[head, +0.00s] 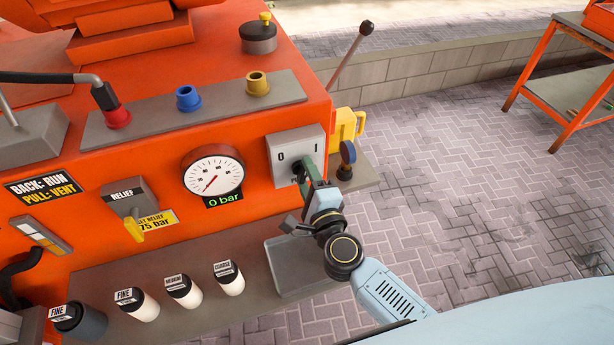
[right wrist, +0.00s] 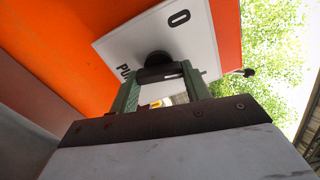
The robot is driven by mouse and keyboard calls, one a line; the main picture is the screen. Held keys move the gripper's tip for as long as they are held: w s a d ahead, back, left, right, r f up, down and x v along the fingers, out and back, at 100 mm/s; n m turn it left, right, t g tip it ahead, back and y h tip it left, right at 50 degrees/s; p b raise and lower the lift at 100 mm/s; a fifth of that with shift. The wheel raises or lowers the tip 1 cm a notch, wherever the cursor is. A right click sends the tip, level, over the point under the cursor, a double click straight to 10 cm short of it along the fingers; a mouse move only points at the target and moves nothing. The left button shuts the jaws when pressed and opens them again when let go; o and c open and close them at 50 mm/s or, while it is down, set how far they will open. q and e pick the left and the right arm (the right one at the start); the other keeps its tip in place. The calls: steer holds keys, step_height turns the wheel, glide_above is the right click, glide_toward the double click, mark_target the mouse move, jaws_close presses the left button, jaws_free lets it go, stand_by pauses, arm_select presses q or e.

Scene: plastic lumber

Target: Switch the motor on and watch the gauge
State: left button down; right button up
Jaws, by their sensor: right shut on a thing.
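The motor switch is a pale plate (head: 288,146) marked 0 and 1 on the orange machine's front; it also shows close up in the right wrist view (right wrist: 145,38). My right gripper (head: 305,175) is at the plate's lower part, its green fingers (right wrist: 158,82) shut on the dark switch knob (right wrist: 157,64). The fingers hide part of the knob, so I cannot tell its setting. The round gauge (head: 213,171) is left of the switch, with a red needle low on the left and a green display reading 0 bar. My left gripper is not in view.
The relief valve (head: 124,196) has a yellow handle, beside a 75 bar label. Several labelled filter bottles (head: 184,292) stand on the shelf below, near an empty grey tray (head: 292,268). A lever (head: 349,55) rises at the machine's right. Paved floor (head: 450,190) is open to the right.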

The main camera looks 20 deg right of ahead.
steer(key=shift+f+m+b, duration=0.15)
steer(key=shift+m+b, duration=0.15)
steer(key=shift+m, duration=2)
steer(key=o, duration=1)
steer(key=shift+c, duration=0.2)
steer(key=s+b, duration=0.2)
steer(key=s, duration=1.1)
steer(key=shift+s+d+b, duration=0.15)
steer(key=shift+s+b, duration=0.05)
steer(key=shift+b, duration=0.15)
